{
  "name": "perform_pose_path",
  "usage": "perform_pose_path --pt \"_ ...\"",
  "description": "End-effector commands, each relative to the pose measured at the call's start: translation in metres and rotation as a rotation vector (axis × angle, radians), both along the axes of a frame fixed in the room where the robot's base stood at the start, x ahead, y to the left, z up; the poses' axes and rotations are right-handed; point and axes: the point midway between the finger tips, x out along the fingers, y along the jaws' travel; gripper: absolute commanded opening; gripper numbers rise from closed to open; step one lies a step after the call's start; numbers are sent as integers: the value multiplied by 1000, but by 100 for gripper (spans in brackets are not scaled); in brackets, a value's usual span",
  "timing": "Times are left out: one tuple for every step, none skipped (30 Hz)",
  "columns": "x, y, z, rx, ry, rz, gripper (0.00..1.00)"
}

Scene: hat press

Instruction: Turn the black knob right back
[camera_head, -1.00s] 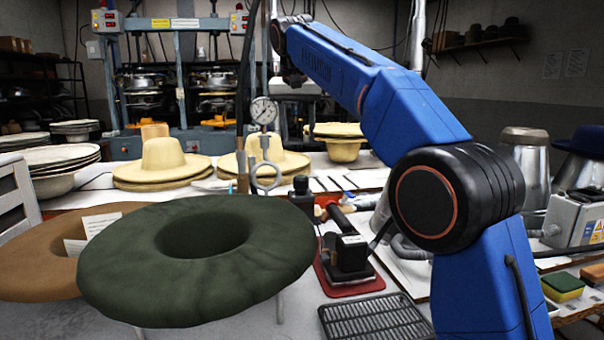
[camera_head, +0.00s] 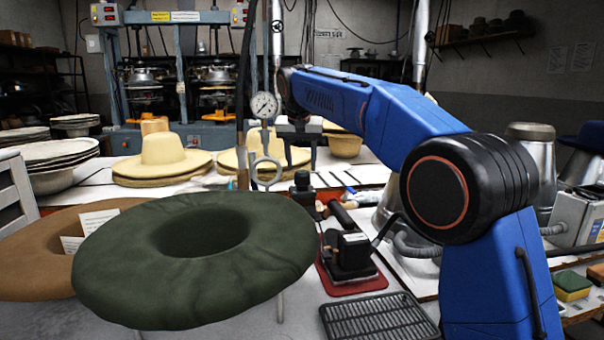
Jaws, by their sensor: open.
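A small black knob (camera_head: 302,181) stands upright behind the right rim of the dark green hat, on a black base beside red parts. My gripper (camera_head: 298,155) hangs from the end of my blue arm, pointing down. Its two dark fingers are apart and nothing shows between them. In the picture it appears just above the knob, with a gap; the depth between them is hard to judge. The lower part of the knob's mount is partly hidden by the green hat (camera_head: 110,235).
A pressure gauge (camera_head: 264,106) and a metal ring (camera_head: 267,172) stand just left of my gripper. Cream hats (camera_head: 165,155) lie behind on the white table. A black iron (camera_head: 350,250) on a red pad and a dark grate (camera_head: 378,318) are in front.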

Motion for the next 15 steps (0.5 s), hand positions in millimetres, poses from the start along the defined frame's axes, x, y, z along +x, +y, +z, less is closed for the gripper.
perform_pose_path --pt "3 0 -9 -1 2 0 48" --pt "5 0 -13 -1 2 0 48" --pt "7 -1 -18 -1 2 0 48" --pt "8 0 -21 -1 1 0 48" --pt "10 0 -24 -1 1 0 48" --pt "11 0 -28 -1 1 1 48" --pt "12 0 -31 -1 1 0 48" --pt "13 0 -33 -1 1 1 48" --pt "14 0 -35 0 0 1 48" --pt "15 0 -36 0 0 1 48" --pt "15 0 -38 0 -1 1 48" --pt "16 0 -39 0 -1 1 48" --pt "16 0 -40 0 0 1 48" --pt "16 0 -40 0 0 1 48" --pt "16 0 -40 0 0 1 48"
